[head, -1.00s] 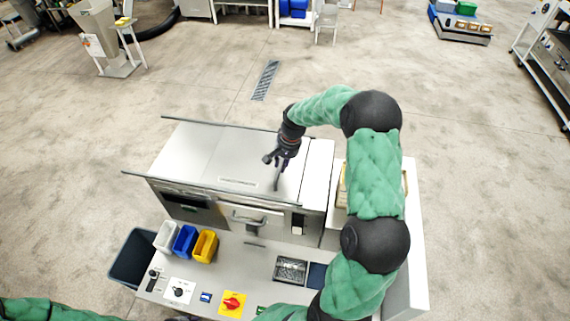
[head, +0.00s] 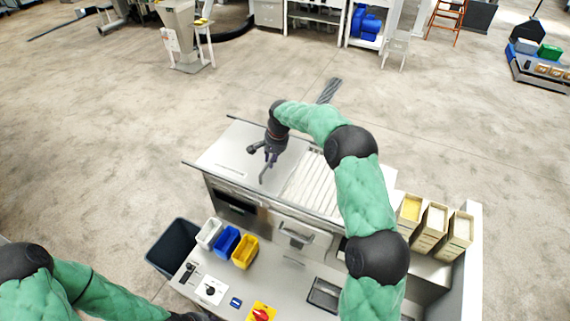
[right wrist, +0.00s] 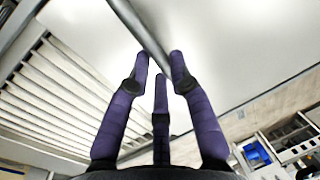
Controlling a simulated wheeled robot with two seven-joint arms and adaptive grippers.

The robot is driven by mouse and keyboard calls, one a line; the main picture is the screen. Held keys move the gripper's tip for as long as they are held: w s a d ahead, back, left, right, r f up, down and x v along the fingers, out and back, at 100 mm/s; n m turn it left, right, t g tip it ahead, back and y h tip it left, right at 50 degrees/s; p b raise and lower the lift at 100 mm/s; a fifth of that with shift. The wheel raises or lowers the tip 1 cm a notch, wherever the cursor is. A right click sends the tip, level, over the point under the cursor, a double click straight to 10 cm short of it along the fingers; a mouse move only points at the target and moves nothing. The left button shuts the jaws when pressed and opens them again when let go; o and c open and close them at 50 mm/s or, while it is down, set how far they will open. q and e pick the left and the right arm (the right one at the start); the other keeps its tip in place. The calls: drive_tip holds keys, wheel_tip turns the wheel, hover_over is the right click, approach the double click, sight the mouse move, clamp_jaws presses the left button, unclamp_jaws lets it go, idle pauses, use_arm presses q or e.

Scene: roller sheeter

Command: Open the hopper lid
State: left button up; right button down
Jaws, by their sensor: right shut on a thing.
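The hopper lid (head: 228,152) is a flat pale metal panel on top of the sheeter, seen in the head view. It covers the left part of the top, and a slatted grille (head: 312,185) lies bare to its right. My right gripper (head: 268,160) is above the lid's right part, shut on the lid's upright dark bar handle (head: 264,174). In the right wrist view, its purple fingers (right wrist: 160,70) close around the handle (right wrist: 135,22), with the lid (right wrist: 245,45) behind. My left arm shows at the lower left; its gripper is out of the frame.
White, blue and yellow bins (head: 228,242) stand on the front shelf by a red knob (head: 262,313). Cartons (head: 432,225) stand on the right side. A dark tub (head: 174,248) is on the floor at left.

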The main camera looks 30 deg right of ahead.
drive_tip(key=shift+w+a, duration=0.4)
drive_tip(key=shift+w, duration=0.1)
drive_tip(key=c, duration=1.1)
unclamp_jaws()
wheel_tip(320, 180, up, 12)
drive_tip(key=s+d, duration=0.1)
drive_tip(key=s, duration=0.1)
drive_tip(key=shift+d, duration=0.3)
drive_tip(key=shift+f, duration=0.1)
